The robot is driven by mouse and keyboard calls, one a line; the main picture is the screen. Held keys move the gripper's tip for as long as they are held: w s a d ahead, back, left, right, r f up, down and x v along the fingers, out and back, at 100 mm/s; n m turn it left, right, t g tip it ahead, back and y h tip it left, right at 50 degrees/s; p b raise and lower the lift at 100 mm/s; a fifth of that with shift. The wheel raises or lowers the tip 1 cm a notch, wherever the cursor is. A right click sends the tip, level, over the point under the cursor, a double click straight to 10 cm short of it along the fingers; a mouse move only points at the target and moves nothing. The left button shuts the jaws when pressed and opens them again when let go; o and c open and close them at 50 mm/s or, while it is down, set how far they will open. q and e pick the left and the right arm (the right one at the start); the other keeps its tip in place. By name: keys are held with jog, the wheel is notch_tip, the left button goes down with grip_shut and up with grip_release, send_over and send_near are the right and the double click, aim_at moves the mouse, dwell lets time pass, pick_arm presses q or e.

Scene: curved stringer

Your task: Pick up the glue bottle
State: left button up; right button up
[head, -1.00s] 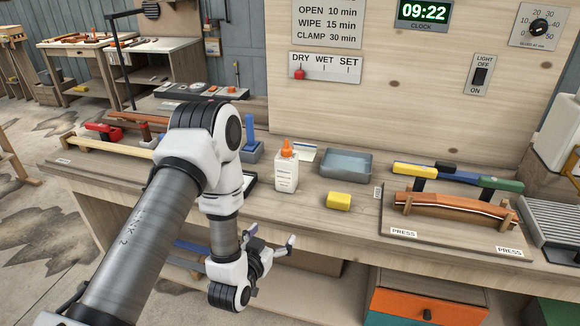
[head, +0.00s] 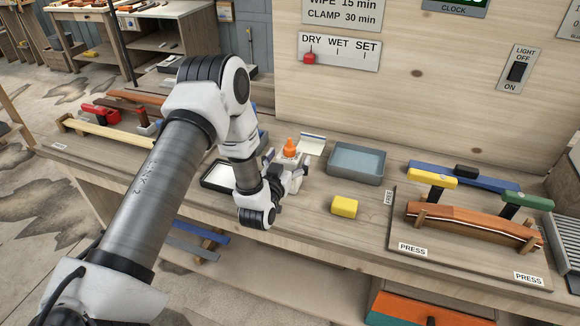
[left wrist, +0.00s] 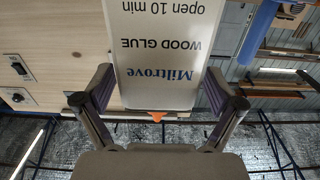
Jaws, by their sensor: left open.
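The glue bottle (head: 290,147) stands on the workbench, its orange cap showing above my left gripper (head: 290,180) in the head view. My gripper hides most of its white body there. In the left wrist view the bottle (left wrist: 160,50) appears upside down, with its "Miltrove wood glue" label facing the camera. The open fingers of my left gripper (left wrist: 157,92) lie on either side of it. I cannot tell whether either finger touches it. My right gripper is not in view.
A yellow block (head: 344,206) and a grey tray (head: 355,163) sit right of the bottle. A dark-rimmed tray (head: 216,176) lies to its left. The press board (head: 455,255) with a curved wooden piece (head: 470,224) is farther right. Bare bench lies between the bottle and the yellow block.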

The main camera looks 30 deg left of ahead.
pick_arm(q)
jog(key=shift+w, duration=0.4)
jog(key=shift+s+r, duration=0.15)
jog(key=shift+s, duration=0.05)
jog(key=shift+c, duration=0.4)
jog(key=shift+s, duration=0.1)
jog(key=c, duration=1.7)
grip_shut()
